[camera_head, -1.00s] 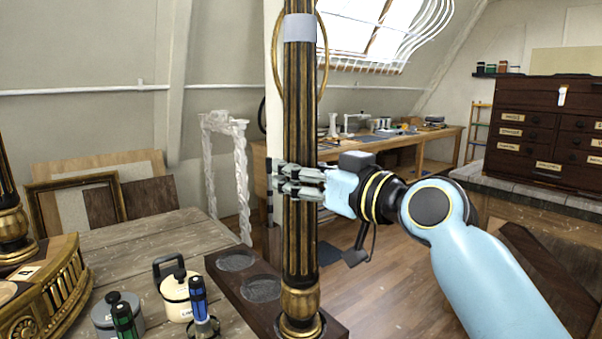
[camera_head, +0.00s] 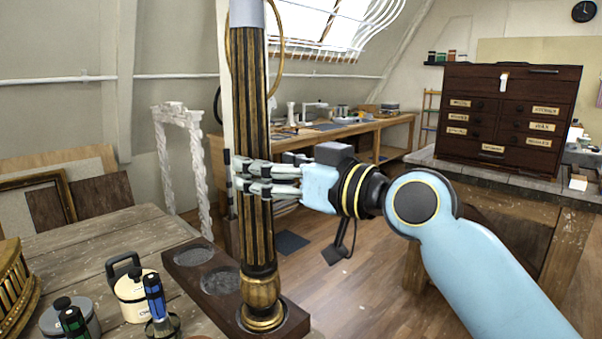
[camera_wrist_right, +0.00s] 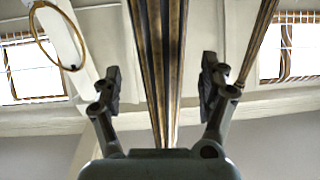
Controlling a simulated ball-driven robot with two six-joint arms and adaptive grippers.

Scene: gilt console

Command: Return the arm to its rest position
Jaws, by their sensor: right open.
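A fluted black-and-gilt column (camera_head: 247,110) stands upright with its gold foot in the right-hand recess of a dark wooden block (camera_head: 185,275). My right gripper (camera_head: 240,178) reaches across the column from the right at mid-height, with its fingers around the shaft. In the right wrist view the gripper (camera_wrist_right: 160,82) is open, with one finger on each side of the column (camera_wrist_right: 160,50) and visible gaps between pads and shaft. My right arm is stretched out from the lower right. My left gripper is not in view.
A grey-lidded jar (camera_head: 70,318), a cream canister (camera_head: 133,290) and a blue-handled tool (camera_head: 156,300) stand on the wooden table (camera_head: 110,235). A dark drawer cabinet (camera_head: 510,115) is at the right. A workbench (camera_head: 340,135) is behind. Floor is open beneath the arm.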

